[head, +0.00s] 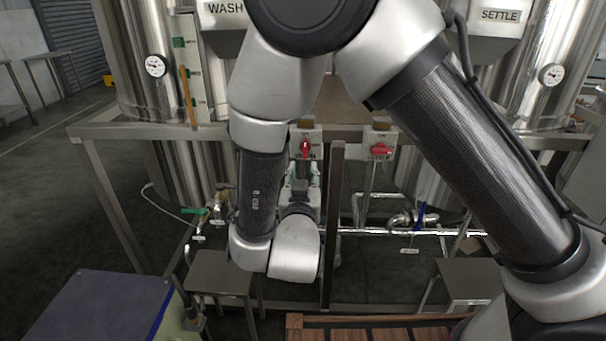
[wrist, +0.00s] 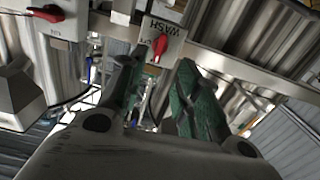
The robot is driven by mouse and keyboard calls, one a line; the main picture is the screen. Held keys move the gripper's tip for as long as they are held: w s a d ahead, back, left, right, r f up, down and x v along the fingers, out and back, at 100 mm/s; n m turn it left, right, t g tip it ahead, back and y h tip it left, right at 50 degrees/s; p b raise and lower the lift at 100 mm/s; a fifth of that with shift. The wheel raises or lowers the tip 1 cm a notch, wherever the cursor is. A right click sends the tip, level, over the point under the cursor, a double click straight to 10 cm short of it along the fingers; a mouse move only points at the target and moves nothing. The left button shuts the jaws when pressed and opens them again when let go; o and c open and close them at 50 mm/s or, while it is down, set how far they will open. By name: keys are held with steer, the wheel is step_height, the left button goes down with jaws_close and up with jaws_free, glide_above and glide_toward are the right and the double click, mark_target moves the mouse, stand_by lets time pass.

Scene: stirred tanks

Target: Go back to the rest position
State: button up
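My gripper (wrist: 160,72) shows in the wrist view with its two green-padded fingers apart and nothing between them. In the head view my gripper (head: 303,180) is mostly hidden behind my own wrist, just below the red switch of the wash panel (head: 305,148). In the wrist view the wash panel's red switch (wrist: 160,46) shows beyond the fingertips. I cannot tell the exact gap, but no finger is seen closed on the switch. My arm is bent and reaches forward to the tank frame.
A second red switch (head: 381,149) is to the right on the metal frame (head: 240,132). Steel tanks (head: 150,60) stand behind. Below are pipes, a green-handled valve (head: 196,211), a blue-handled valve (head: 420,214) and small metal stands (head: 218,272). Open floor (head: 40,190) lies left.

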steer(key=s+a+f+n+g+y, duration=0.2)
steer(key=s+a+f+g, duration=0.15)
steer(key=f+g, duration=0.3)
steer(key=s+a+f+n+g+y, duration=0.25)
steer(key=s+f+g, duration=0.2)
steer(key=f, duration=0.35)
steer(key=s+d+r+m+g+h, duration=0.1)
steer(key=s+d+r, duration=0.2)
steer(key=d+r, duration=0.6)
steer(key=s+d+r+m+h, duration=0.1)
steer(key=s+d+r, duration=0.3)
steer(key=d+r, duration=0.6)
steer(key=s+d+r+m+g+h, duration=0.1)
steer(key=s+d+r, duration=0.3)
steer(key=d+r, duration=0.6)
steer(key=d+m+h, duration=0.1)
steer(key=d, duration=1.3)
steer(key=shift+s+d+r+g, duration=0.15)
steer(key=shift+d+r+g, duration=0.05)
steer(key=shift+r+g, duration=0.1)
